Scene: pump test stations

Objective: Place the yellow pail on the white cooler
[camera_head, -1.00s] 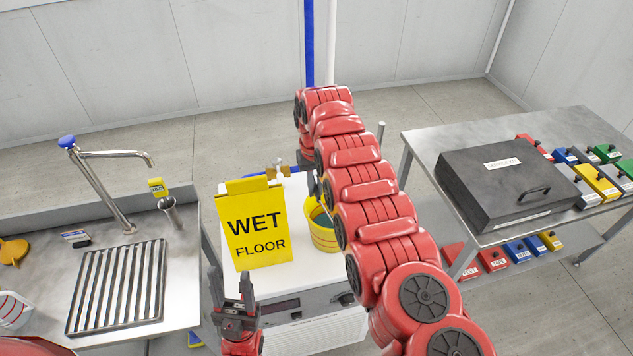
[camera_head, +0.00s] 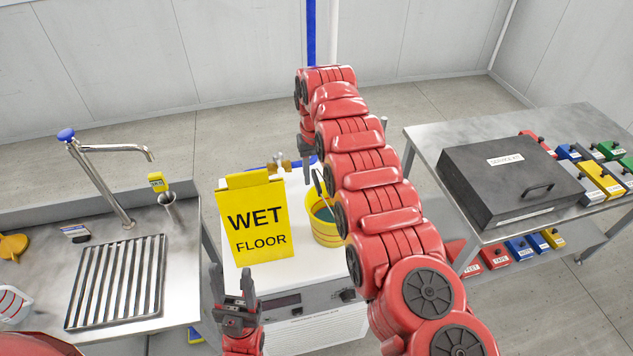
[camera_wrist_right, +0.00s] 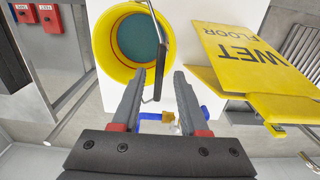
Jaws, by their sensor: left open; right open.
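The yellow pail (camera_head: 325,238), blue-green inside, appears to stand on the white top of the cooler (camera_head: 299,196), near its right side. My right forearm partly covers the pail in the head view. The right wrist view shows the pail (camera_wrist_right: 102,45) from above, its dark handle raised across the opening. My right gripper (camera_head: 309,170) points down behind the pail. In the wrist view its open fingers (camera_wrist_right: 159,78) lie beside the rim, with the handle's end seen between the fingertips; contact cannot be told. My left gripper (camera_head: 231,278) is open and empty before the cooler's front.
A yellow wet-floor sign (camera_head: 256,220) stands left of the pail. A brass valve (camera_head: 283,163) is behind it. A sink counter (camera_head: 182,275) with a tap is at left. A table (camera_head: 430,140) with a black case (camera_head: 500,180) and colored boxes is at right.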

